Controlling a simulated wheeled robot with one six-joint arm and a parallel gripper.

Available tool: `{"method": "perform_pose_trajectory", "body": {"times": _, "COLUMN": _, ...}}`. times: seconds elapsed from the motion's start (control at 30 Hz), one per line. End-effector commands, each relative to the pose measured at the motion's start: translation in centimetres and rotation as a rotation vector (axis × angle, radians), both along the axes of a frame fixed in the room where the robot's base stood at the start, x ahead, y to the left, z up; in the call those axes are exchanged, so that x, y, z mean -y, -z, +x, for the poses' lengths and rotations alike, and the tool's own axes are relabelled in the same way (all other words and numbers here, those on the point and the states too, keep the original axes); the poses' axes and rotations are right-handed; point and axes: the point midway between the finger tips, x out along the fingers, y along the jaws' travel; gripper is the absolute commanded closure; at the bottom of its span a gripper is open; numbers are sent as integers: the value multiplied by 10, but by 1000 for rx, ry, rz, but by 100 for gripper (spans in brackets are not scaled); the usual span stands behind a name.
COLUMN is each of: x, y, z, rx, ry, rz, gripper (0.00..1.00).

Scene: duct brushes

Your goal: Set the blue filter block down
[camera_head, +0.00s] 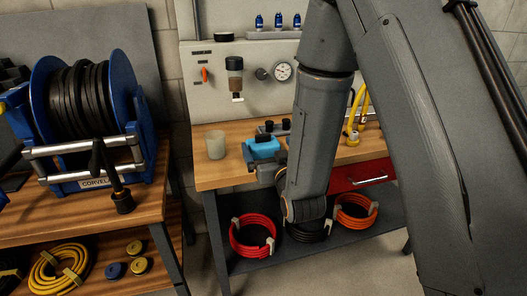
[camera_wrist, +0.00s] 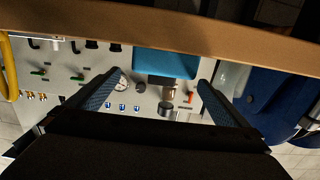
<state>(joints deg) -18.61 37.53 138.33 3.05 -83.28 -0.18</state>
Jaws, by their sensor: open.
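The blue filter block (camera_head: 263,148) is on the wooden workbench (camera_head: 222,175), near its front edge. My gripper (camera_head: 265,165) is just in front of it, partly hidden by my arm in the head view. In the wrist view, which looks upside down, the block (camera_wrist: 165,62) lies ahead between my two open fingers (camera_wrist: 160,80). The right finger's tip looks very close to the block's side; I cannot tell whether it touches. The left fingertip shows a gap. The jaws are not closed on the block.
A pale cup (camera_head: 215,145) stands left of the block. A gauge panel (camera_head: 220,85) rises behind. Dark fittings (camera_head: 270,127) and yellow hose (camera_head: 356,120) are on the bench. A blue hose reel (camera_head: 85,115) is at left. Coiled hoses (camera_head: 252,240) lie on the lower shelf.

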Motion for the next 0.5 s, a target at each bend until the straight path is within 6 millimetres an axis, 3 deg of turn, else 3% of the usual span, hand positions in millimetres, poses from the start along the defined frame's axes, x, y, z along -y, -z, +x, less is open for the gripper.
{"method": "perform_pose_trajectory", "body": {"times": 0.07, "x": -3, "y": 10, "z": 2, "rx": 19, "ry": -5, "rz": 4, "gripper": 0}}
{"method": "perform_pose_trajectory", "body": {"times": 0.27, "x": -8, "y": 11, "z": 7, "rx": 45, "ry": -9, "rz": 12, "gripper": 0}}
{"method": "perform_pose_trajectory", "body": {"times": 0.5, "x": -13, "y": 10, "z": 30, "rx": 45, "ry": -8, "rz": 12, "gripper": 0}}
